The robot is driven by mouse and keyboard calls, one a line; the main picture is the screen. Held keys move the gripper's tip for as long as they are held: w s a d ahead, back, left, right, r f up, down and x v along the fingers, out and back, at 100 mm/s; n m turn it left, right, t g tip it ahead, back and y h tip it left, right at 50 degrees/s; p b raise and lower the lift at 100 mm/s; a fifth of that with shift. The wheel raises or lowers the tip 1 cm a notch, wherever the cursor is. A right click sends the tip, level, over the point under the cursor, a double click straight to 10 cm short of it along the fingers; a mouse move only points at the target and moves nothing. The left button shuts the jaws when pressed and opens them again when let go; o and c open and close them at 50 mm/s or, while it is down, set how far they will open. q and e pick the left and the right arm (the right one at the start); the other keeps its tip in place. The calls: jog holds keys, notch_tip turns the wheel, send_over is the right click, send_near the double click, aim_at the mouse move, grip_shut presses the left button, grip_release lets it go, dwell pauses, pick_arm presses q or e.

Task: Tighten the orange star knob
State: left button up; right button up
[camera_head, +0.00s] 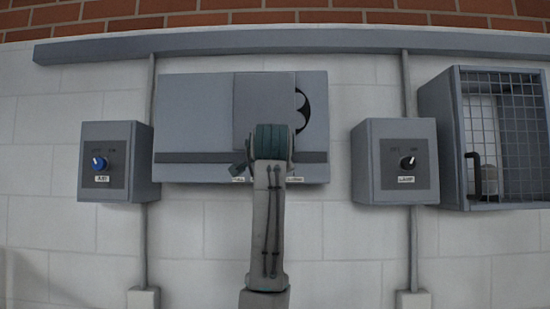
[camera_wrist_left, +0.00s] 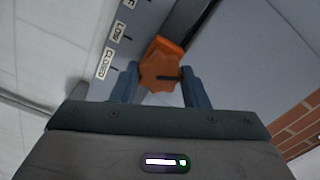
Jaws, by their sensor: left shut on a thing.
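The orange star knob (camera_wrist_left: 162,62) shows in the left wrist view, on the grey wall unit beside printed labels (camera_wrist_left: 112,50). My left gripper (camera_wrist_left: 158,76) has one blue-grey finger on each side of the knob and is shut on it. A dark slot or mark runs across the knob's face. In the head view my left gripper (camera_head: 270,142) is in front of the wide grey unit (camera_head: 195,115), and its wrist hides the knob there. My right gripper is in neither view.
A grey box with a blue dial (camera_head: 99,163) hangs at left. Another with a black dial (camera_head: 407,162) hangs at right, beside a mesh-fronted cabinet (camera_head: 460,120). Wall between the boxes below is clear.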

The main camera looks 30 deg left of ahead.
pick_arm(q)
jog(key=m, duration=0.4)
dwell(0.5)
jog(key=o, duration=1)
jog(key=shift+f+b, duration=0.1)
jog(key=shift+b, duration=0.2)
